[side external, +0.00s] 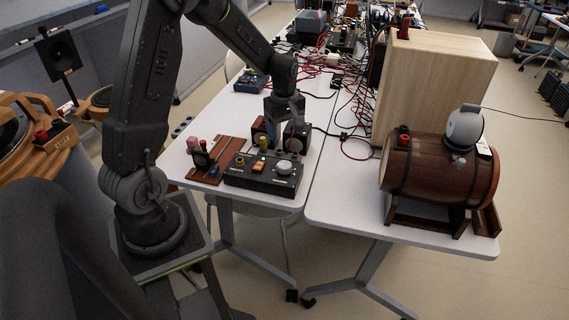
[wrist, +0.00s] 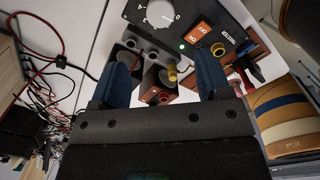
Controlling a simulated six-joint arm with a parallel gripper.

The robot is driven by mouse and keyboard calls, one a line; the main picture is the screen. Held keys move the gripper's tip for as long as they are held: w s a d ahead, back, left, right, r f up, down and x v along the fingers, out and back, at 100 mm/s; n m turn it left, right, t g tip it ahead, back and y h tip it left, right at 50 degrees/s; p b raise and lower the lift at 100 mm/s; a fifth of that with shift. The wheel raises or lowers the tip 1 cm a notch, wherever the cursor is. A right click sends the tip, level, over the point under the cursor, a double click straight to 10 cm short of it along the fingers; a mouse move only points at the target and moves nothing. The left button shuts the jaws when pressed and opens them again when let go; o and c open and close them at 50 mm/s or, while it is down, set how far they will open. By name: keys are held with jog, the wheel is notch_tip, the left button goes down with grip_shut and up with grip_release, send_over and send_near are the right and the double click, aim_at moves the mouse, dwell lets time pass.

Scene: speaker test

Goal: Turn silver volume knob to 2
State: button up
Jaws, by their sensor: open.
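The silver volume knob (side external: 284,167) is on top of a black control box (side external: 262,186), at its right side. In the wrist view the silver knob (wrist: 160,13) is at the top edge, partly cut off, with white dial marks around it; I cannot read its setting for sure.
Small speaker boxes (wrist: 158,82) stand behind the control box, under my gripper. A wooden board with connectors (side external: 207,158) stands left of the box. A wooden barrel (side external: 438,172) and a large wooden cabinet (side external: 435,85) are on the right table. Cables clutter the back.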

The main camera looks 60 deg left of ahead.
aim_at(285, 164)
notch_tip(285, 164, down, 13)
jog(key=shift+r, duration=0.2)
dwell(0.3)
jog(key=c, duration=0.9)
